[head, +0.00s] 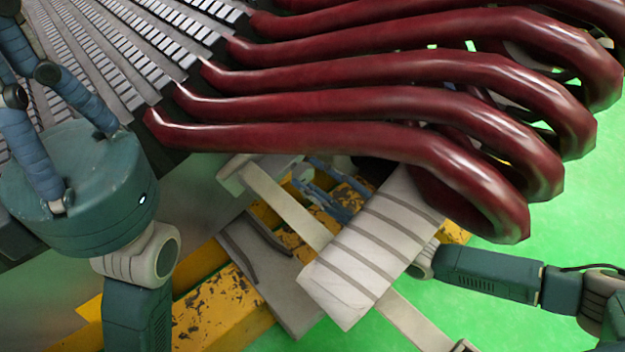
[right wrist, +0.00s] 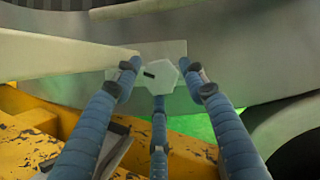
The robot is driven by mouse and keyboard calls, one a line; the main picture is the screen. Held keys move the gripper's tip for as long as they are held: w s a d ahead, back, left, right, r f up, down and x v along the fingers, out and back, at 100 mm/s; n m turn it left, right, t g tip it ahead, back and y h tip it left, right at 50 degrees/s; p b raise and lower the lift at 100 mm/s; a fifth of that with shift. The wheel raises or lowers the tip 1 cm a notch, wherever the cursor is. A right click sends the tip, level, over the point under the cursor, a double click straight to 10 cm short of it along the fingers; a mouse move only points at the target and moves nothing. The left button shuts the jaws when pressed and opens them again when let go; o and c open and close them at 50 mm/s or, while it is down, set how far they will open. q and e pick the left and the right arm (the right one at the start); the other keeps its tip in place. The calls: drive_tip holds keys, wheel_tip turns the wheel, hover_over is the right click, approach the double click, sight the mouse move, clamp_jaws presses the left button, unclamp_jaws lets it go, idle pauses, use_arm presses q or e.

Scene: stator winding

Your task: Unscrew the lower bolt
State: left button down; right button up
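The bolt (right wrist: 162,77) has a pale hexagonal head with a small dark mark on its left side. It sits against a light grey plate in the right wrist view. My right gripper (right wrist: 158,76) has three blue fingers spread around the head, with narrow gaps seeming to show; firm contact cannot be made out. In the head view my right gripper (head: 325,190) is partly hidden under the red coils, and the bolt cannot be made out there. My left gripper (head: 42,75) is at the left edge, its blue fingers spread apart and pointing up, with nothing seen between them.
Thick red coils (head: 380,137) overhang my right gripper from the slotted stator (head: 110,60). A white wrapped bar (head: 375,245) crosses in front of my right arm. A worn yellow beam (head: 215,310) lies below. Green floor (head: 570,240) is open at the right.

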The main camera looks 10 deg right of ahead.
drive_tip(key=shift+o, duration=0.8)
drive_tip(key=shift+r, duration=0.4)
drive_tip(key=shift+f, duration=0.15)
drive_tip(key=shift+f, duration=0.1)
drive_tip(key=v, duration=1.2)
